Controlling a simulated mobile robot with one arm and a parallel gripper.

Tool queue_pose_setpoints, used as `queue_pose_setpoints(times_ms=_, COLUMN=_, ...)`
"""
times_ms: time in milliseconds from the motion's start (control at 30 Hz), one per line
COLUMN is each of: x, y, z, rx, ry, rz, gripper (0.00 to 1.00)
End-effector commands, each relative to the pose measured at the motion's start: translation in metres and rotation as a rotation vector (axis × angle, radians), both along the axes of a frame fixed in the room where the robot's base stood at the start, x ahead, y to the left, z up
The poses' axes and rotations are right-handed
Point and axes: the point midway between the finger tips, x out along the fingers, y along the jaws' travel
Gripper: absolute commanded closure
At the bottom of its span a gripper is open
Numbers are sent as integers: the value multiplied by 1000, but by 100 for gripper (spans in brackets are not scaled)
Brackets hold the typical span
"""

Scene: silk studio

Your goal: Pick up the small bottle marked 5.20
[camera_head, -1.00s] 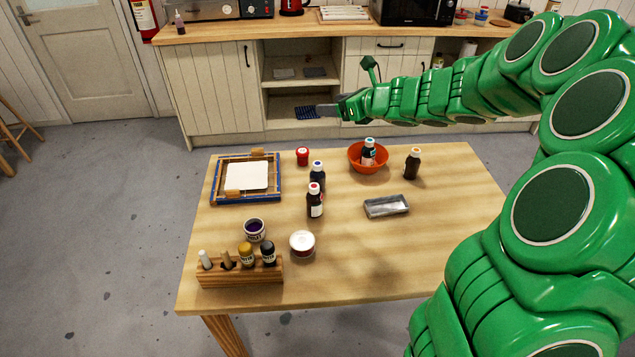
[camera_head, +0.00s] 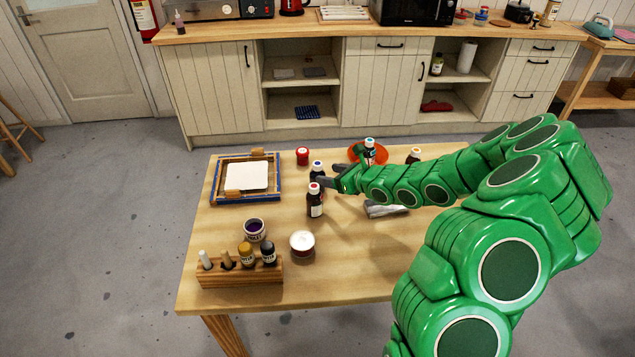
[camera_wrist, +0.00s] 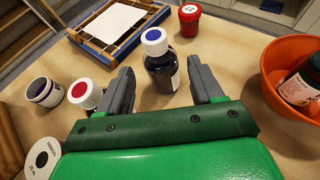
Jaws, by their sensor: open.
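A small dark bottle with a blue cap (camera_head: 317,170) stands upright on the table. In the wrist view this blue-capped bottle (camera_wrist: 160,70) is between the tips of my open gripper (camera_wrist: 160,78); I cannot tell whether either finger touches it. In the head view my gripper (camera_head: 334,176) reaches in from the right and hides part of it. A bottle with a red cap (camera_head: 315,203) stands just in front, and its cap (camera_wrist: 84,94) shows outside the left finger. A bottle with a light-blue cap (camera_head: 369,152) is in the orange bowl. No marking 5.20 is readable.
The orange bowl (camera_head: 380,150) and metal tray (camera_head: 374,210) lie beside and under my arm. A brown bottle (camera_head: 414,154) is partly hidden behind it.

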Motion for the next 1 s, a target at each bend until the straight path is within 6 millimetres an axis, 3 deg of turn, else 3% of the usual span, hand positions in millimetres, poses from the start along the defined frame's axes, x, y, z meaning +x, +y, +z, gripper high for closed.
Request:
queue_pose_setpoints(times_ms=100, x=-1, y=0, z=-21, rx=-1, ry=6, rz=1, gripper=34)
queue_pose_setpoints(times_ms=200, x=-1, y=0, z=-28, rx=-1, ry=4, rz=0, gripper=34)
queue_pose_setpoints(times_ms=767, x=21, y=20, z=-40, rx=-2, ry=-1, rz=1, gripper=34)
queue_pose_setpoints(times_ms=1000, x=38, y=41, z=-51, rx=-4, ry=3, rz=4, gripper=34)
